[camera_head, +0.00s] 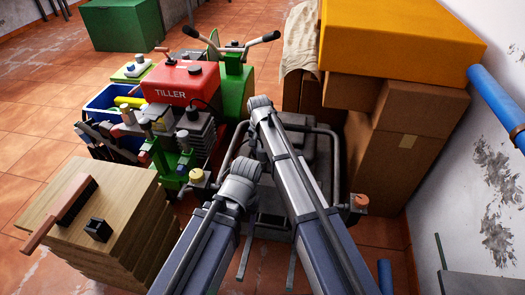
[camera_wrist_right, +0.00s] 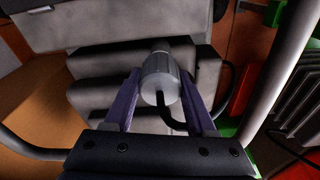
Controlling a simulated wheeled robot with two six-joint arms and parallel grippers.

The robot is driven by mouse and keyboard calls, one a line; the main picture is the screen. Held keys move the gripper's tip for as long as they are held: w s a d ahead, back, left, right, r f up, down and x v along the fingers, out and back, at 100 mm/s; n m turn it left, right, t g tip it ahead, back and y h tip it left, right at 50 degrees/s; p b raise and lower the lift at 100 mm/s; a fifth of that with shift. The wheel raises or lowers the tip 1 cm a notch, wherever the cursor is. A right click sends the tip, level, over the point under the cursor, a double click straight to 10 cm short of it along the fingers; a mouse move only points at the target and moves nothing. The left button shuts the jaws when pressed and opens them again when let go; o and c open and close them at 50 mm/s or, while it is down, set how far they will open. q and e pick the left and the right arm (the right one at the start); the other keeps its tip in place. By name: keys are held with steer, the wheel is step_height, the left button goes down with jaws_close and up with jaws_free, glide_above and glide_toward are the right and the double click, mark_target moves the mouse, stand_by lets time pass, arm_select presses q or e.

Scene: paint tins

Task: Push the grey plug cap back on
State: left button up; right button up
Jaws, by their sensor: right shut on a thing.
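In the right wrist view, a grey, ribbed cylindrical plug cap (camera_wrist_right: 158,75) sits between the two fingers of my right gripper (camera_wrist_right: 165,86), which is shut on it. A black lead (camera_wrist_right: 170,112) leaves the cap's near end and curves to the right. The cap's far end points at dark grey machine blocks (camera_wrist_right: 115,92). A narrower pale part shows at that end, and I cannot tell whether cap and plug touch. In the head view, my arms hide the cap and the right gripper's fingers.
A grey tubular frame (camera_head: 338,165) surrounds the machine below my arms. A red and green tiller (camera_head: 182,80) stands left of it. Cardboard boxes (camera_head: 398,160) crowd the right. A wooden stack (camera_head: 128,195) stands at front left. Open tiled floor (camera_head: 40,110) lies at far left.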

steer(key=shift+f+b, duration=0.3)
stand_by(0.5)
steer(key=o, duration=1.2)
steer(key=r+p, duration=0.5)
steer(key=s+r+p, duration=0.1)
steer(key=r+p, duration=0.1)
steer(key=p, duration=0.1)
steer(key=shift+a+r, duration=0.2)
steer(key=shift+r, duration=0.2)
